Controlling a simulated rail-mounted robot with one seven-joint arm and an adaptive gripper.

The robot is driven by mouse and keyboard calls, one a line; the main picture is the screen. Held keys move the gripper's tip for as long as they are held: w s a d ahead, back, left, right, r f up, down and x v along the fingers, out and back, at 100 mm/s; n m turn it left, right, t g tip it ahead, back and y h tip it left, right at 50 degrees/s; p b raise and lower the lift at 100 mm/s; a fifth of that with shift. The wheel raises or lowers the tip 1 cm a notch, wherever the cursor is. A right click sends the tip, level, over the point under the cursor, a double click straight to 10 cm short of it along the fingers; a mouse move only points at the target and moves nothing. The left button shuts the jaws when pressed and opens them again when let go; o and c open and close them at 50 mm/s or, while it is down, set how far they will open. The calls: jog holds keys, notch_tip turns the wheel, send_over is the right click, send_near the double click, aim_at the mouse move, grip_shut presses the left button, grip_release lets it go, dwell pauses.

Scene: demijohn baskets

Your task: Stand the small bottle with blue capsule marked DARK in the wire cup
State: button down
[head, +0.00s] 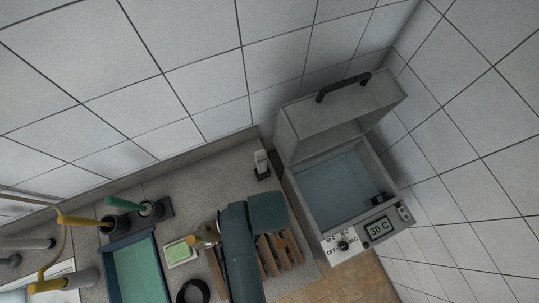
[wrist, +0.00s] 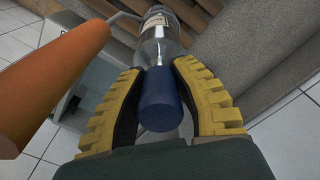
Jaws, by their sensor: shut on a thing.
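In the wrist view, my gripper (wrist: 165,95) has its yellow ribbed fingers closed on both sides of a small clear bottle (wrist: 158,45) with a blue capsule (wrist: 160,100). The capsule end points toward my wrist. A pale label (wrist: 157,20) shows at the far end of the bottle, its writing too small to read. In the head view, my dark green arm covers the gripper and the bottle. I cannot make out the wire cup for certain in either view.
A water bath (head: 287,185) with raised lid (head: 345,110) stands at right, its display reading 30 C. Wooden slats (head: 292,250) lie beside my arm. A blue-rimmed green tray (head: 110,275), a small green dish (head: 180,252) and a black ring (head: 193,291) are at left. An orange cylinder (wrist: 50,75) is close to my gripper.

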jog(key=shift+w+f+b, duration=0.1)
jog(key=shift+f+b, duration=0.6)
jog(key=shift+f, duration=2.2)
jog(key=c, duration=0.9)
grip_release()
jog(key=shift+o, duration=0.4)
jog(key=shift+f, duration=0.1)
notch_tip(320, 180, up, 12)
jog(key=shift+r, duration=0.1)
